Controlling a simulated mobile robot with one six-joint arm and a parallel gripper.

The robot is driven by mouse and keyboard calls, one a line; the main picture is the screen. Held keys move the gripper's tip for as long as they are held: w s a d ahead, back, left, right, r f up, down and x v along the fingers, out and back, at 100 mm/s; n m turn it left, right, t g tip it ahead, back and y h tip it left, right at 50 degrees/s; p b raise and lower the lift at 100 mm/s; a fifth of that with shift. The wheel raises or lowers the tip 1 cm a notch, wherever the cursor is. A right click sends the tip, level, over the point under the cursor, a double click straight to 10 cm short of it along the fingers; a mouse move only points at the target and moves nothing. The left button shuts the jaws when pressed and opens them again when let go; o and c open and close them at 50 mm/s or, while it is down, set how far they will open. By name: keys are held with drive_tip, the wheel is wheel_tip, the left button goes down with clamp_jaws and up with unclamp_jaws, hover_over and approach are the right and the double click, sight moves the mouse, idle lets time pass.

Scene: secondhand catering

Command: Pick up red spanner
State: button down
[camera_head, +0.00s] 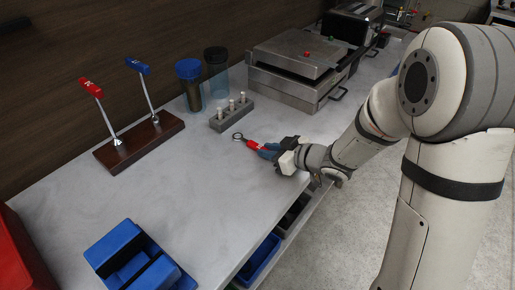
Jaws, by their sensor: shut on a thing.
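The red spanner (253,143) has a red handle and a dark ring end that points to the back left. It is over the grey marbled worktop (185,193), near the middle of the view. My gripper (270,151) reaches in from the right and is shut on the end of the red handle. The gripped end is hidden by the fingers. I cannot tell whether the spanner touches the worktop or is slightly above it.
A grey block with pegs (231,114) stands just behind the spanner. Two tumblers, one blue-topped (189,84) and one black (216,70), stand behind it. A steel press (297,66) is at the back right.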

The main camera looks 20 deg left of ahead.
wheel_tip(320, 180, up, 10)
drive_tip(key=p, duration=0.2)
idle(0.3)
idle(0.9)
